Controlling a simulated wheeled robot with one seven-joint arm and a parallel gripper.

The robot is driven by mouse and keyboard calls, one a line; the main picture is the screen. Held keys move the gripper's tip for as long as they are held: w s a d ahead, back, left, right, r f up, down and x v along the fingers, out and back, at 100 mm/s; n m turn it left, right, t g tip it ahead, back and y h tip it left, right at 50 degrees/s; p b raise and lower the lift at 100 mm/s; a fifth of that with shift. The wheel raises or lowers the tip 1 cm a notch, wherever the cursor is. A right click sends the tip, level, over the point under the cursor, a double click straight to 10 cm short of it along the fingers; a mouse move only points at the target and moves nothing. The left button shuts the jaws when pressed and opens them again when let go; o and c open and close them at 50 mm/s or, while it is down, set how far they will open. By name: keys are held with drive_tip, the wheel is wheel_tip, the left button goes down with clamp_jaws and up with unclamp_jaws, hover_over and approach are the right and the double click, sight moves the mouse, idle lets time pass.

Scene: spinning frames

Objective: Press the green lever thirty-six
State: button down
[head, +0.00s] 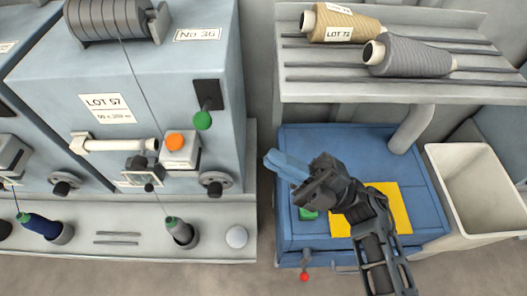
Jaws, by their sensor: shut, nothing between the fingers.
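The spinning frame marked No 36 (197,34) stands left of centre. Its green lever (203,119), a green round knob, hangs below a black plate on the machine's front at the right side. My gripper (270,160) is to the right of the lever and lower in the picture, clearly apart from it. Its blue fingers point to the left and are shut with nothing between them. Nothing hides the green knob.
An orange knob (175,141) and a handwheel (216,183) sit near the lever. A blue cabinet (300,262) with a yellow sheet (400,200) lies below my arm. A shelf with yarn cones (415,58) hangs above; a cream bin (480,190) stands right.

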drive_tip(key=shift+b+v, duration=0.35)
drive_tip(key=shift+v, duration=1.8)
drive_tip(key=s+d+r+m+t+h+p, duration=0.1)
drive_tip(key=s+d+m+t+h, duration=0.3)
drive_tip(key=s+d+m+h, duration=0.3)
drive_tip(key=s+d+r+m+t+h+p, duration=0.1)
drive_tip(key=s+d+m+t+h, duration=0.3)
drive_tip(key=s+m+h, duration=1.2)
drive_tip(key=shift+s+d+r+m+t+h, duration=0.5)
drive_tip(key=shift+s+d+m, duration=0.95)
drive_tip(key=shift+m, duration=1.45)
